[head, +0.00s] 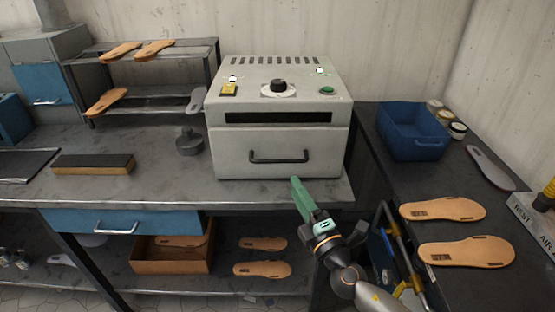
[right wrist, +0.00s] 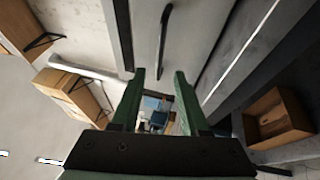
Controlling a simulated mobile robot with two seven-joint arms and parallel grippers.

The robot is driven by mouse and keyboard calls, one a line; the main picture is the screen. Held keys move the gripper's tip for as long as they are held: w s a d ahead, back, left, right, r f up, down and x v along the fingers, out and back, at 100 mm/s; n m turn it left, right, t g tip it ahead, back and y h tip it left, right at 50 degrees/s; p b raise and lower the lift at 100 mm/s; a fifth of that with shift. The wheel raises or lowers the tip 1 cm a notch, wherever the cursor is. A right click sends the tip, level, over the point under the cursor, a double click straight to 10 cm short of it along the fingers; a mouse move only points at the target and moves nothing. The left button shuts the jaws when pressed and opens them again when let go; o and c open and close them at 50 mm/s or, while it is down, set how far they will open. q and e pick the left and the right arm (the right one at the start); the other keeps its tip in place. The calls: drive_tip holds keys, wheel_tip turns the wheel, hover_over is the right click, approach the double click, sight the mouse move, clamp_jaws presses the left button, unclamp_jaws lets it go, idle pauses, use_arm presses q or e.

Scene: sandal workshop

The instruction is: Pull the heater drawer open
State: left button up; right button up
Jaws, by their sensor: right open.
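The heater (head: 280,80) is a pale grey box with a black knob and a green button on top, standing on the grey workbench. Its drawer (head: 230,160) is the lower front panel, which looks flush with the body, so shut. The dark bar handle (head: 279,160) runs across the drawer front. My right gripper (head: 297,183), with green fingers, is just in front of the drawer, below and right of the handle. In the right wrist view the fingers (right wrist: 159,75) are open and empty, with the handle (right wrist: 163,38) beyond their tips, apart from them. My left gripper is not in view.
A grey round weight (head: 189,143) and a sanding block (head: 93,164) lie left of the heater. A blue drawer (head: 120,222) sits under the bench. At right, a side bench holds a blue bin (head: 413,150) and tan soles (head: 443,208). The benchtop before the heater is clear.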

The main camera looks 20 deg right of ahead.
sight(280, 161)
drive_tip(key=x, duration=1)
drive_tip(key=shift+w+p, duration=0.25)
drive_tip(key=shift+p, duration=0.15)
clamp_jaws()
idle(0.9)
